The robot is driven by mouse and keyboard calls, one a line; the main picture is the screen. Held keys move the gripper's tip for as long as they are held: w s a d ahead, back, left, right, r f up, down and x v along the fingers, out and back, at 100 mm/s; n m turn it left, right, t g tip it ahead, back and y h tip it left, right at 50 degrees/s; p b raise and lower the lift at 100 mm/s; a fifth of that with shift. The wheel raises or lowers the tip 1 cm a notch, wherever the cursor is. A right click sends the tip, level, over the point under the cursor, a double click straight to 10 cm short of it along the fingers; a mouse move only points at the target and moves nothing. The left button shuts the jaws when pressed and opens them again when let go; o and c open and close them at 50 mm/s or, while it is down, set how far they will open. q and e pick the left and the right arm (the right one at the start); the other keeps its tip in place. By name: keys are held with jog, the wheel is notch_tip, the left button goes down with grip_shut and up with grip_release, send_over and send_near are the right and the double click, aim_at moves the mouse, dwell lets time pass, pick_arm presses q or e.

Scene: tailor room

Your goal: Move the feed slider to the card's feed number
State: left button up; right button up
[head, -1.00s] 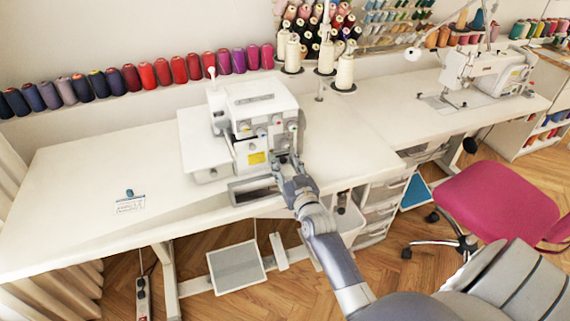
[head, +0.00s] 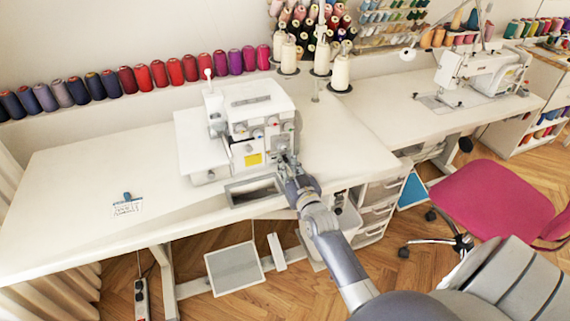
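The white overlock machine (head: 255,118) stands on the white table, with dials on its front and a yellow label below them. The feed slider is too small to make out; my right gripper covers part of the machine's right front. The card (head: 127,208) lies on the table at the left, with a blue clip at its top edge; its writing is too small to read. My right gripper (head: 287,160) is at the machine's lower right front. Its fingers are too small and overlapped to show their opening or whether they touch. My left gripper is not in view.
The table (head: 90,165) is clear between card and machine. A recessed opening (head: 252,190) lies before the machine. Thread cones (head: 340,73) stand behind it at right. A second sewing machine (head: 480,72) and a pink chair (head: 495,200) are at the right.

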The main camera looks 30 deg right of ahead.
jog(key=o, duration=0.4)
jog(key=v, duration=1.2)
jog(key=shift+f, duration=0.1)
